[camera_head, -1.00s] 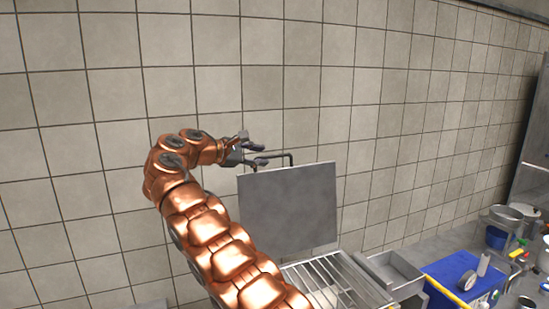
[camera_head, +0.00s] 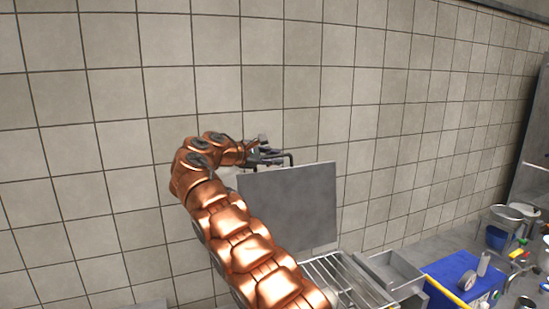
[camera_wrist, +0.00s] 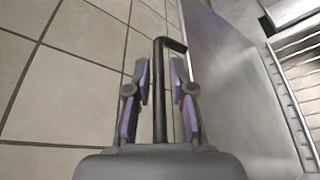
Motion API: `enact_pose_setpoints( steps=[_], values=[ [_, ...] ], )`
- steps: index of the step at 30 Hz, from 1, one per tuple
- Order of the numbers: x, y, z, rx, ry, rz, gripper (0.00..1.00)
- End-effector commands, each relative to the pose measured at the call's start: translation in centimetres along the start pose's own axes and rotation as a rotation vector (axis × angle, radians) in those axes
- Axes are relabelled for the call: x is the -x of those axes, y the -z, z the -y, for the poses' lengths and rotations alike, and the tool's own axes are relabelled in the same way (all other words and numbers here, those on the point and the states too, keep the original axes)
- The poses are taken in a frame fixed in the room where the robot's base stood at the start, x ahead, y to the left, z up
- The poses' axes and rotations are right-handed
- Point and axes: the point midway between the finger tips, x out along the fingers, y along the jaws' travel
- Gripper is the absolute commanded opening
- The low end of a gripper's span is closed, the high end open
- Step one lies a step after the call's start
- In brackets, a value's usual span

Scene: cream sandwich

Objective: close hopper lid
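The hopper lid (camera_head: 288,212) is a flat grey metal plate standing upright in the head view, raised behind the hopper's slatted opening (camera_head: 335,275). A dark bar handle (camera_head: 291,160) sticks up at its top edge. My gripper (camera_head: 274,156) is at that handle, at the lid's upper left. In the wrist view the handle (camera_wrist: 160,95) runs between the two fingers of my gripper (camera_wrist: 160,72), with a narrow gap on each side. The fingers look open around it, not clamped. The lid face (camera_wrist: 235,90) lies to the right of the fingers.
A tiled wall (camera_head: 300,100) stands close behind the lid. A grey metal tray (camera_head: 392,272) sits right of the hopper. Further right are a blue box (camera_head: 455,275), a yellow bar and pots (camera_head: 505,215) on the counter.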

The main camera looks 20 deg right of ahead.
Motion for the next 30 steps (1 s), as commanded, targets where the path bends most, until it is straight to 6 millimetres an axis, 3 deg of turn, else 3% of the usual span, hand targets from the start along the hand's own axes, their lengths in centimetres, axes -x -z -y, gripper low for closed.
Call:
enact_pose_setpoints(
  steps=[6,30],
  values=[
    [0.02,0.01,0.0,0.0,0.0,0.0,0.0],
    [-0.1,-0.26,0.51,-0.01,-0.002,0.003,0.0]
  ],
)
